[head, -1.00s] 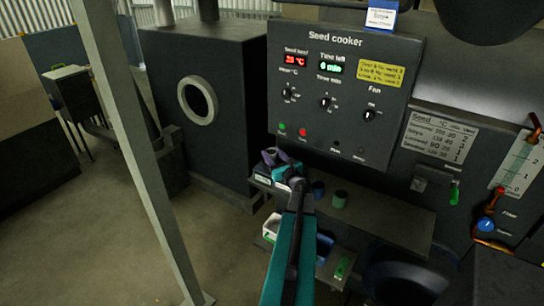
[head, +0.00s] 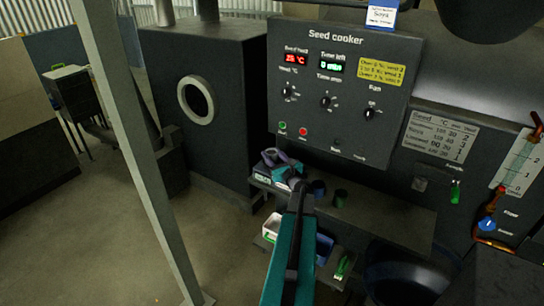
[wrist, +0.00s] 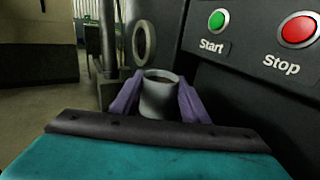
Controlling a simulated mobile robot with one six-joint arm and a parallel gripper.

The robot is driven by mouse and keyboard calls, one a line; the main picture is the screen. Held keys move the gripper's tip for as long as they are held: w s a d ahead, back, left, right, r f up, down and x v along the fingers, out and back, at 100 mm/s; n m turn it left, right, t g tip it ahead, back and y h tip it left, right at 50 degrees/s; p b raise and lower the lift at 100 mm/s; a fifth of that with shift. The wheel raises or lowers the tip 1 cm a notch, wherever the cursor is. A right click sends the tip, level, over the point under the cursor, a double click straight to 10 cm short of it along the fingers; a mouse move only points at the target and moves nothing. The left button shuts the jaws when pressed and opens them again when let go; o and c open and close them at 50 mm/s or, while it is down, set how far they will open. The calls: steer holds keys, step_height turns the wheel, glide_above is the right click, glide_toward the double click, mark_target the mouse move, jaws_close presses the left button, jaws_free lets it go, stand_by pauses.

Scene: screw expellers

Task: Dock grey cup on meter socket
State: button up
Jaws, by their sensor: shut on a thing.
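My gripper (head: 275,157) has purple fingers and is at the left end of the shelf below the cooker panel. In the wrist view my gripper (wrist: 159,90) is shut on the grey cup (wrist: 159,100), which is upright with its open rim up. A small meter (head: 263,179) with a lit display sits on the shelf end, just below the gripper. Its socket is hidden behind the gripper and arm, so I cannot tell whether the cup touches it.
The Seed cooker panel (head: 340,85) rises behind. A post (head: 125,140) stands at left.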

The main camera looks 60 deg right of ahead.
steer(key=shift+f, duration=0.25)
steer(key=o, duration=0.9)
steer(key=shift+c, duration=0.2)
steer(key=shift+s, duration=0.1)
steer(key=shift+b+v, duration=1.55)
steer(key=shift+v, duration=3.9)
steer(key=shift+a, duration=0.1)
